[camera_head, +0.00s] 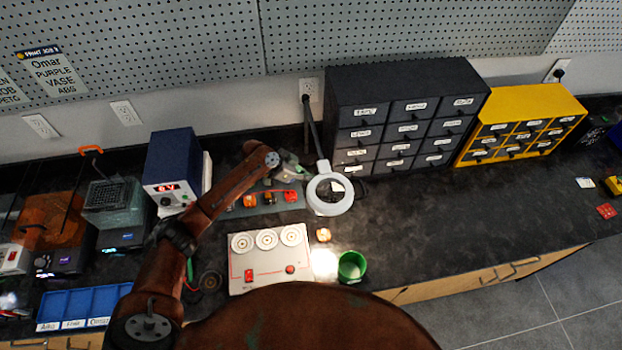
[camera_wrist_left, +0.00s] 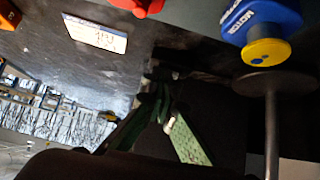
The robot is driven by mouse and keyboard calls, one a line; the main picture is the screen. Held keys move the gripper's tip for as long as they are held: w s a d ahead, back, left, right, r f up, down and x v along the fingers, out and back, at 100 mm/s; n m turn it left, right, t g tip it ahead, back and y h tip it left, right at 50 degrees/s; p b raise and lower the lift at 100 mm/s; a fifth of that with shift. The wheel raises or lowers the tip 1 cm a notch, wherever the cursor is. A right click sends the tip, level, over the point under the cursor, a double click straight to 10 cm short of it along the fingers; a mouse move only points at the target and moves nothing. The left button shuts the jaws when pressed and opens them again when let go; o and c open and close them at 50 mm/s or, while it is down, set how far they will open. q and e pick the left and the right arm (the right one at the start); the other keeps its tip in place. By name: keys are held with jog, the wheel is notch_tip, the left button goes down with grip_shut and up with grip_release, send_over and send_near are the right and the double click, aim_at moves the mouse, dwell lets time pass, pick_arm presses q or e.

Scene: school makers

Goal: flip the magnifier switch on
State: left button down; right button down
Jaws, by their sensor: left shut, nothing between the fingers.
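The magnifier (camera_head: 329,194) is a white ring lamp on a dark jointed arm, in front of the dark drawer cabinet. I cannot make out its switch. My left gripper (camera_head: 301,172) is just left of and behind the ring, close to the magnifier's arm; whether it touches is unclear. In the left wrist view its green fingers (camera_wrist_left: 165,112) are shut with nothing between them. A grey disc on a rod (camera_wrist_left: 271,84) stands right of the fingers in that view; I cannot tell if it belongs to the magnifier. My right gripper is not in view.
A white panel with three dials (camera_head: 268,258) and a green cup (camera_head: 352,265) stand in front, with a bright patch between them. The dark drawer cabinet (camera_head: 350,98) and yellow drawer cabinet (camera_head: 510,95) stand behind. A blue power supply (camera_head: 172,160) is left.

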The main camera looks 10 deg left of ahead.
pick_arm(q)
jog(key=shift+d+f+b, duration=0.15)
jog(key=shift+f+b, duration=0.05)
jog(key=shift+b, duration=0.1)
jog(key=shift+w+r+b, duration=0.25)
jog(key=shift+w+b, duration=0.1)
jog(key=shift+w, duration=0.1)
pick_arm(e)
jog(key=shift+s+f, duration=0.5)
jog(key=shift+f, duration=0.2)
pick_arm(q)
jog(key=shift+w+r, duration=0.1)
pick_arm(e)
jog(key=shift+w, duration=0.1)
